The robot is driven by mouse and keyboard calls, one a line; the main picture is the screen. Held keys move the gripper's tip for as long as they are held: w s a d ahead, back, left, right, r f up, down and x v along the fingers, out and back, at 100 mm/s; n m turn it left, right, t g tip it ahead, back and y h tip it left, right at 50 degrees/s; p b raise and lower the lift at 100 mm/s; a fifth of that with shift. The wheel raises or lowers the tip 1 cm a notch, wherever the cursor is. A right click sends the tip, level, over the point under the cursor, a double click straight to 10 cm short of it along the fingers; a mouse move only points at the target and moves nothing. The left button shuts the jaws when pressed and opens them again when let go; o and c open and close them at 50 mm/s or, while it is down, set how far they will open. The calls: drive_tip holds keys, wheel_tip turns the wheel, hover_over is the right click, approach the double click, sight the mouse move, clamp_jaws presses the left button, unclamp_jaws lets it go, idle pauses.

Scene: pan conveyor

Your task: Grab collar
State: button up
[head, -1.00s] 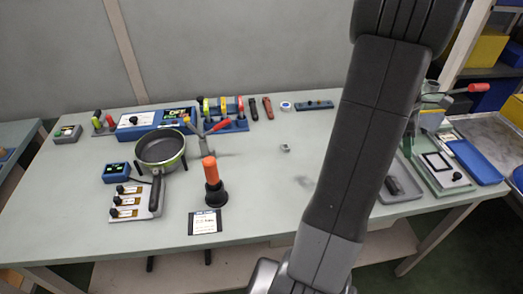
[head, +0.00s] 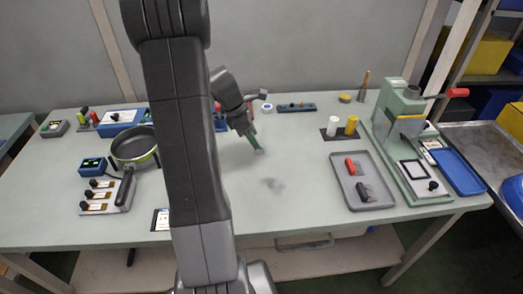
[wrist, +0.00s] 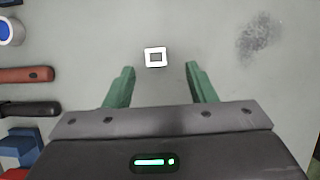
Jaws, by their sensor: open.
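In the head view the collar (head: 260,152) shows right at the tips of my gripper (head: 254,145). My fingers do not appear to touch it.
Red and black handled tools (wrist: 28,75) lie left of my gripper. A pan (head: 133,146) stands at the left. A grey tray (head: 381,200) and a green press (head: 400,110) stand at the right. The table around the collar is clear.

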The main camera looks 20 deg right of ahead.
sight(260, 150)
drive_tip(key=shift+w+a+f, duration=0.1)
drive_tip(key=shift+a+f, duration=0.05)
drive_tip(key=shift+f, duration=0.2)
drive_tip(key=x, duration=0.4)
drive_tip(key=shift+w+f, duration=0.2)
drive_tip(key=shift+f, duration=0.05)
drive_tip(key=c, duration=1)
drive_tip(key=shift+c, duration=0.2)
